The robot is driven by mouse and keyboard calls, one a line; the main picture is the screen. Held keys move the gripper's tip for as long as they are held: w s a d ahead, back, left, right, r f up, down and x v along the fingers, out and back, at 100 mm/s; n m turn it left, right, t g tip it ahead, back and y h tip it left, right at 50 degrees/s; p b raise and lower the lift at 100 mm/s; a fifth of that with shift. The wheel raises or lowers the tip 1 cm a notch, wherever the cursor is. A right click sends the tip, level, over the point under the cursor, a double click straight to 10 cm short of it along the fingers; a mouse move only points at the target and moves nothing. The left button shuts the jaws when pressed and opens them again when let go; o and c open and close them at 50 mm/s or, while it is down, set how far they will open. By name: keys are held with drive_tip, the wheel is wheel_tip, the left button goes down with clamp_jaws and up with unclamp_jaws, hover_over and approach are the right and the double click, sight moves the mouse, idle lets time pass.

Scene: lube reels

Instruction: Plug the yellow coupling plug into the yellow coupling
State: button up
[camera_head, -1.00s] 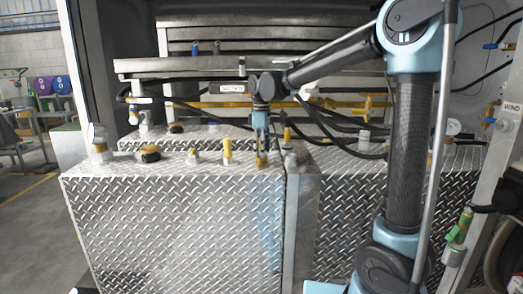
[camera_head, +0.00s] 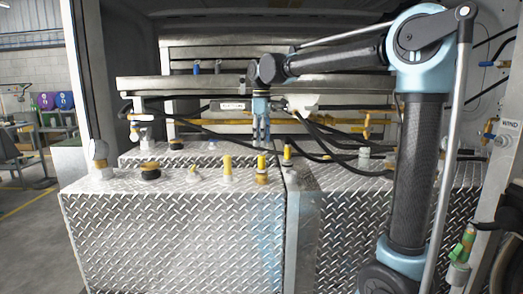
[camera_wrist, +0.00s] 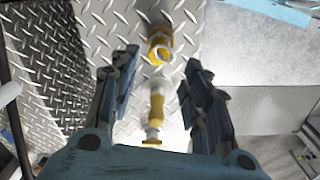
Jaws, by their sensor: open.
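On the front metal tank, a yellow cylindrical fitting (camera_head: 262,162) stands upright on a darker brass base, directly below my gripper (camera_head: 261,137) in the head view. A second yellow fitting (camera_head: 227,167) stands to its left. I cannot tell surely which is the plug, nor whether one is seated in the other. In the wrist view my gripper (camera_wrist: 157,85) has its fingers spread, with nothing held. A slim yellow fitting (camera_wrist: 156,108) shows between the fingers, and a wider yellow-and-brass one (camera_wrist: 160,48) lies above it in the picture.
Another yellow-topped fitting (camera_head: 287,153) stands to the right. Black hoses (camera_head: 330,150) run behind and right of the gripper. A metal rail (camera_head: 175,90) crosses behind.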

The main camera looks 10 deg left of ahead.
drive_tip(key=shift+r, duration=0.45)
drive_tip(key=shift+d, duration=0.2)
drive_tip(key=s+d+f+m, duration=0.2)
drive_tip(key=d+f+m, duration=0.1)
drive_tip(key=d, duration=0.6)
drive_tip(key=s+d+f+m+t, duration=0.1)
drive_tip(key=s+d+f+m, duration=0.2)
drive_tip(key=d, duration=0.5)
drive_tip(key=s+d+f+m, duration=0.2)
drive_tip(key=d+f, duration=0.1)
drive_tip(key=d, duration=0.6)
drive_tip(key=s+d+f+m, duration=0.4)
drive_tip(key=s+d+f, duration=0.3)
drive_tip(key=s+f, duration=0.1)
drive_tip(key=s+d+f+m+t, duration=0.1)
drive_tip(key=s+d+f+m, duration=0.4)
drive_tip(key=f, duration=0.6)
drive_tip(key=s+d, duration=0.2)
drive_tip(key=s, duration=0.1)
drive_tip(key=shift+f+m, duration=0.15)
drive_tip(key=shift+m, duration=0.15)
